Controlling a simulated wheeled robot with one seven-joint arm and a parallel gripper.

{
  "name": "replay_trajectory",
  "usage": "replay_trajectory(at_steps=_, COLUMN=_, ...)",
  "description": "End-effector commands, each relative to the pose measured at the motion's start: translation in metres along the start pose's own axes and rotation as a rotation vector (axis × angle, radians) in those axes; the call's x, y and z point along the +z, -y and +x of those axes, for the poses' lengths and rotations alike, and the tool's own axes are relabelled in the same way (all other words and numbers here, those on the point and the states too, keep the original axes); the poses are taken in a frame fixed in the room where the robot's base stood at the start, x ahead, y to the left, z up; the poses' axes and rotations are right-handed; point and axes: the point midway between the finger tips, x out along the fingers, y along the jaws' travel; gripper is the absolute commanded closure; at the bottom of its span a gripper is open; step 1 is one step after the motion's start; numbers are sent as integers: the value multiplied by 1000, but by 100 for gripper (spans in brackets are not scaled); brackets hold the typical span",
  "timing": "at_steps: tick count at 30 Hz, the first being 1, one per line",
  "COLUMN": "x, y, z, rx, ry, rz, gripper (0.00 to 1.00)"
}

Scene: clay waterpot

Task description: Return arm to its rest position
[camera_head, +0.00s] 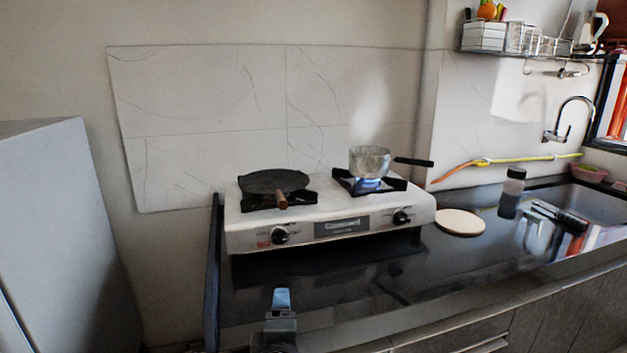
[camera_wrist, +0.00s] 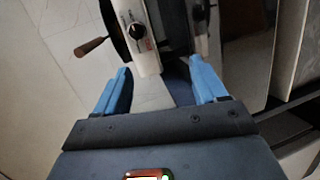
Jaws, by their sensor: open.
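My gripper (camera_head: 281,299) shows at the bottom of the head view, in front of the counter and below the stove's left side. In the wrist view its two blue fingers (camera_wrist: 163,82) stand apart with nothing between them. The white two-burner stove (camera_head: 330,222) stands beyond it, and its front with a knob shows in the wrist view (camera_wrist: 146,50). A dark flat pan (camera_head: 273,181) with a brown handle sits on the left burner. A metal saucepan (camera_head: 370,161) with a black handle sits on the right burner over a blue flame.
The dark counter (camera_head: 400,290) has bare room in front of the stove. A round board (camera_head: 460,222), a dark bottle (camera_head: 512,193) and the sink area with a faucet (camera_head: 571,122) are to the right. A grey cabinet-like block (camera_head: 55,220) stands at the left.

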Motion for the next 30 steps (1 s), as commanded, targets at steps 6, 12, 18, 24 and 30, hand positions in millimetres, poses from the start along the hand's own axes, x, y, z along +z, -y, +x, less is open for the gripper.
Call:
replay_trajectory(at_steps=6, x=20, y=34, z=-19, rx=-32, ry=-18, rz=76, gripper=29)
replay_trajectory(at_steps=12, x=45, y=73, z=-49, rx=-67, ry=-37, rz=188, gripper=29)
replay_trajectory(at_steps=18, x=84, y=124, z=-109, rx=-114, ry=-53, rz=381, gripper=29)
replay_trajectory(at_steps=24, x=123, y=158, z=-182, rx=-142, ry=-52, rz=606, gripper=29)
replay_trajectory(at_steps=30, x=157, y=171, z=-260, rx=-145, ry=-32, rz=829, gripper=29)
